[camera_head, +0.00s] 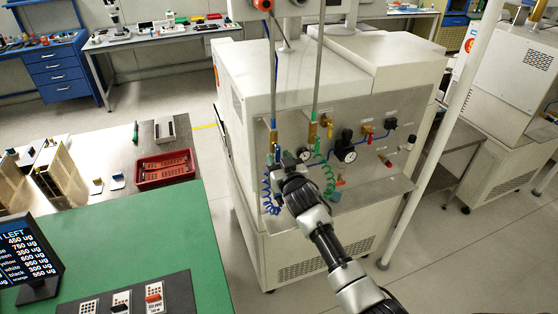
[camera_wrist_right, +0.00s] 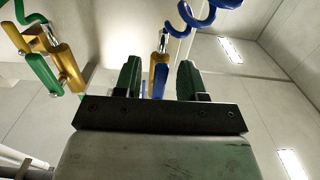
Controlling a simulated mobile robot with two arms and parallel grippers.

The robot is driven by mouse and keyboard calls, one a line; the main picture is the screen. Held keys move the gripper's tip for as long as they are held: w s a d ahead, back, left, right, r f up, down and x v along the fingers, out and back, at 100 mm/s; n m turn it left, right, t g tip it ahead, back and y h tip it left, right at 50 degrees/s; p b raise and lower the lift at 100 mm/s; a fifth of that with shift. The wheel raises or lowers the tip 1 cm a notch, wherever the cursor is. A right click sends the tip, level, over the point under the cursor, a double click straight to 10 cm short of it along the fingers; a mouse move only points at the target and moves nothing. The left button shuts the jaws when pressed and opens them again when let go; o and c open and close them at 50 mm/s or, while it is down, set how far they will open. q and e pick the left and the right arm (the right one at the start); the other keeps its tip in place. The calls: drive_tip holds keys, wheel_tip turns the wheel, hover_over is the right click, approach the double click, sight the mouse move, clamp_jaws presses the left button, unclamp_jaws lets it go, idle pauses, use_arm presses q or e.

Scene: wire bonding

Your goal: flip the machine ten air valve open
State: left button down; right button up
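My right gripper (camera_head: 284,160) is at the left part of the machine's front valve panel (camera_head: 352,187). In the right wrist view its two green fingers (camera_wrist_right: 158,78) are apart. A brass valve with a blue handle (camera_wrist_right: 160,82) shows between them; I cannot tell whether they touch it. The blue-handled valve (camera_head: 273,136) is partly hidden behind my gripper in the head view. A second brass valve (camera_wrist_right: 68,66) with a green handle is to the left in the wrist view. The labels are too small to read, so I cannot tell which valve is machine ten's.
Coiled blue (camera_head: 268,194) and green (camera_head: 328,180) hoses hang near my gripper. A black regulator with a gauge (camera_head: 345,151) and a red-handled valve (camera_head: 368,130) sit further right. A pale post (camera_head: 432,152) stands at the right. A green table (camera_head: 130,235) is at lower left.

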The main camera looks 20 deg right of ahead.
drive_tip(key=s+b, duration=0.3)
drive_tip(key=s, duration=0.8)
drive_tip(key=shift+d, duration=0.2)
drive_tip(key=shift+w, duration=0.1)
